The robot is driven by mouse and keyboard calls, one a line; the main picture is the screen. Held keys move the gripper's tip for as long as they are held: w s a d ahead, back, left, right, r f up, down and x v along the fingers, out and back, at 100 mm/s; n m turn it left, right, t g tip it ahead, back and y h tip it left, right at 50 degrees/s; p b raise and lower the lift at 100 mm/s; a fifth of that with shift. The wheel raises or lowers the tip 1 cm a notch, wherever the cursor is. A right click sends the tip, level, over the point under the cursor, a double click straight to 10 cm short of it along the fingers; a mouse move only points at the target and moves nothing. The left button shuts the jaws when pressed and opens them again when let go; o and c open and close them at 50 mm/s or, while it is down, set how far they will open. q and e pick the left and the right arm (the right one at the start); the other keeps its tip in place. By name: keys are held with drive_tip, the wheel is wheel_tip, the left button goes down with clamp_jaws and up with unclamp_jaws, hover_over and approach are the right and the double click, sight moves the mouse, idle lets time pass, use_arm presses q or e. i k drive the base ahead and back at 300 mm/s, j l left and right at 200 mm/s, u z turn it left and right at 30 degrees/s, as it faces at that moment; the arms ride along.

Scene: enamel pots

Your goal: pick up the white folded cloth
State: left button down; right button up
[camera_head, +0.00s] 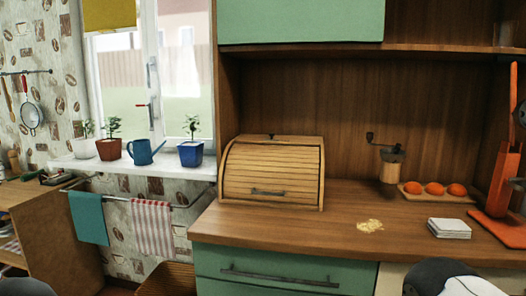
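The white folded cloth (448,228) lies flat on the wooden counter at the right, as a small squarish stack with layered edges. It is in front of the wooden board and left of the orange press. Nothing covers it. Neither of my grippers can be made out, so their distance from the cloth does not show. A dark grey and white rounded part, likely of my own arm, shows at the bottom right edge, below the cloth.
An orange press (496,195) stands right of the cloth. Behind it are a board with oranges (437,197) and a grinder (391,166). A crumb patch (370,226) lies to its left, then a bread box (272,172). The counter (300,228) is mostly clear between.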

sight(442, 228)
drive_tip(key=z, duration=1.4)
